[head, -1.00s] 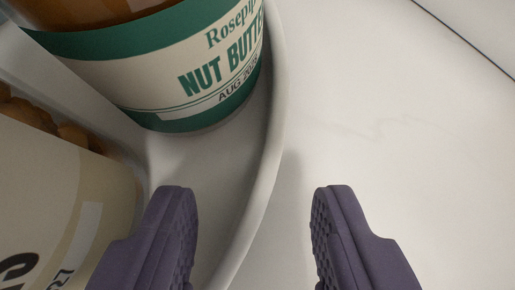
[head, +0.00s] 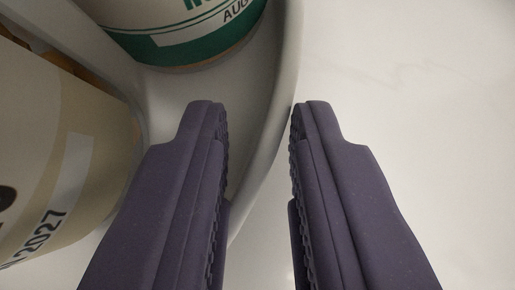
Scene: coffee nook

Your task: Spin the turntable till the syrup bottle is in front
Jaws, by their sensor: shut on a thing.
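The turntable (head: 284,92) is a pale grey round tray with a raised rim, curving down through the middle of the head view. My gripper (head: 256,112) has its two purple ribbed fingers on either side of this rim and is shut on it, one finger inside and one outside. The contact itself is partly hidden between the fingers. No syrup bottle can be made out in this view.
A nut butter jar (head: 185,40) with a green and cream label stands on the turntable at the top. A beige container (head: 75,140) stands on it at the left, close to my left finger. The pale marble counter (head: 420,110) at the right is clear.

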